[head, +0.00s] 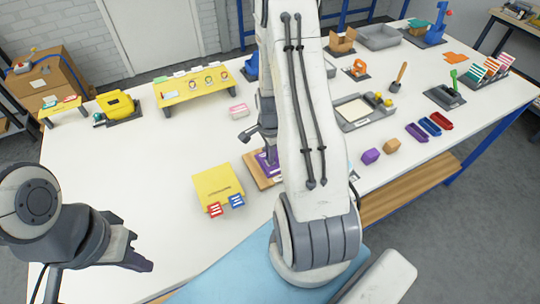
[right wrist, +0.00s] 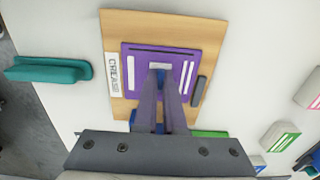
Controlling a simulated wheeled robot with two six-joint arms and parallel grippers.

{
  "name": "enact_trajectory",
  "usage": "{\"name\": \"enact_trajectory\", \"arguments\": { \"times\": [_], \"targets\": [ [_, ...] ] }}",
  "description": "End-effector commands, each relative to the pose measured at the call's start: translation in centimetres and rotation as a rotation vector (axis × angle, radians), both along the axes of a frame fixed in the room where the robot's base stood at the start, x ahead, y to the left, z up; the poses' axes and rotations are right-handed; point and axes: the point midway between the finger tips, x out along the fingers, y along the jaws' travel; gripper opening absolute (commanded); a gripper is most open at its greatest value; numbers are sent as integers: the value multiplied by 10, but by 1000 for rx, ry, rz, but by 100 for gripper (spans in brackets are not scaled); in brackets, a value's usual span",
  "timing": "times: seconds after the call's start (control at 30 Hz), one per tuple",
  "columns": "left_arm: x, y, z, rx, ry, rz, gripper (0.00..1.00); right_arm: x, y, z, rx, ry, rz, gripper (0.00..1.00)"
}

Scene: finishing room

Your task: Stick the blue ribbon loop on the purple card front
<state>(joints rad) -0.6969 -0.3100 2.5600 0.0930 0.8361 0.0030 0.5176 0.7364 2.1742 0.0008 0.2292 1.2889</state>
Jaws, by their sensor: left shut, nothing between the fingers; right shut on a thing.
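The purple card front (right wrist: 188,62) lies flat on a wooden board (right wrist: 150,22) with a "CREASE" label. The card also shows in the head view (head: 264,162), partly hidden by my right arm. My right gripper (right wrist: 160,80) is over the middle of the card, its fingers shut on a small blue piece, apparently the blue ribbon loop (right wrist: 160,128), mostly hidden between them. A pale patch lies on the card at the fingertips; I cannot tell whether the loop touches it. My left gripper (head: 140,262) is shut and empty, left of the yellow block.
A yellow block (head: 216,182) with red and blue tabs stands left of the board. A teal piece (right wrist: 45,70) lies beside the board. A grey tray (head: 362,122), small blocks and coloured bins are at the right. The table's front left is clear.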

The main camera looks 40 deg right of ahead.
Motion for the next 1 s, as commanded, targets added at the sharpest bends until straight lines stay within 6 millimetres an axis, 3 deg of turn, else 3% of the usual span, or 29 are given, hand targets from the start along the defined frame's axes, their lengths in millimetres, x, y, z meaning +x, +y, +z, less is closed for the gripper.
{"name": "enact_trajectory", "arguments": {
  "times": [0.57, 0.6, 0.67, 0.9, 0.97, 1.0],
  "targets": [
    [0, 0, 3, 0, 0, 0, 0, -2, 1, 1, 3, 4, 0, 0],
    [0, 0, 2, 0, 0, 0, 0, -2, 1, 1, 3, 4, 0, 19],
    [0, 0, 2, 0, 0, 0, 0, -2, 1, 1, 2, 5, 0, 42],
    [0, 0, 2, 0, 0, 0, 0, -1, 1, 2, 2, 3, 0, 42],
    [0, 0, 2, 0, 0, 0, 0, -1, 1, 2, 2, 3, 0, 62],
    [0, 0, 2, 0, 0, 0, 0, -1, 0, 2, 1, 2, 0, 62]
  ]
}}
